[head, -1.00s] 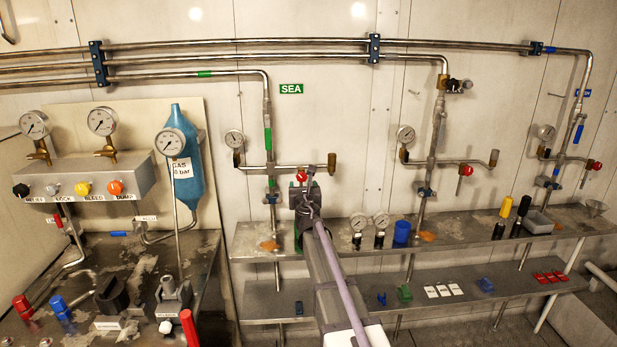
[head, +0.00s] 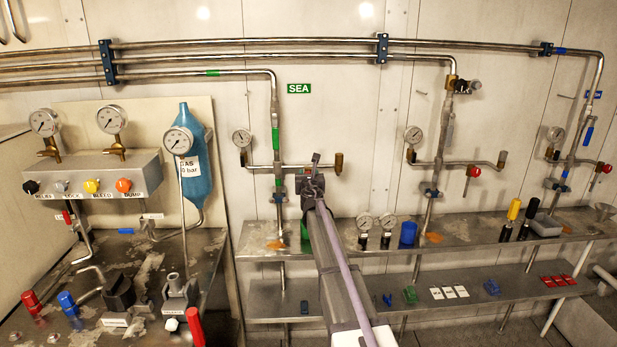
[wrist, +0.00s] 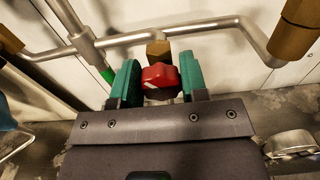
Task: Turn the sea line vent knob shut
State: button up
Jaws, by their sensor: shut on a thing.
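The sea line vent knob (wrist: 160,80) is red and faceted, with a white mark near its lower edge. It sits on a brass fitting (wrist: 158,50) under a steel pipe in the wrist view. My gripper (wrist: 161,74) has a green finger on each side of the knob and is shut on it. In the head view my gripper (head: 313,182) is at the sea line branch, right of the vertical pipe (head: 276,140) and below the green SEA sign (head: 299,88). It hides the knob there.
A pressure gauge (head: 242,138) stands left of the sea pipe and a brass end fitting (head: 339,162) is to the right. A shelf (head: 350,237) below holds two small gauges (head: 364,222) and a blue cup (head: 408,234). Another red-knobbed branch (head: 473,171) is farther right.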

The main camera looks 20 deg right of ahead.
jog(key=c, duration=0.3)
jog(key=m, duration=0.3)
jog(key=o, duration=0.9)
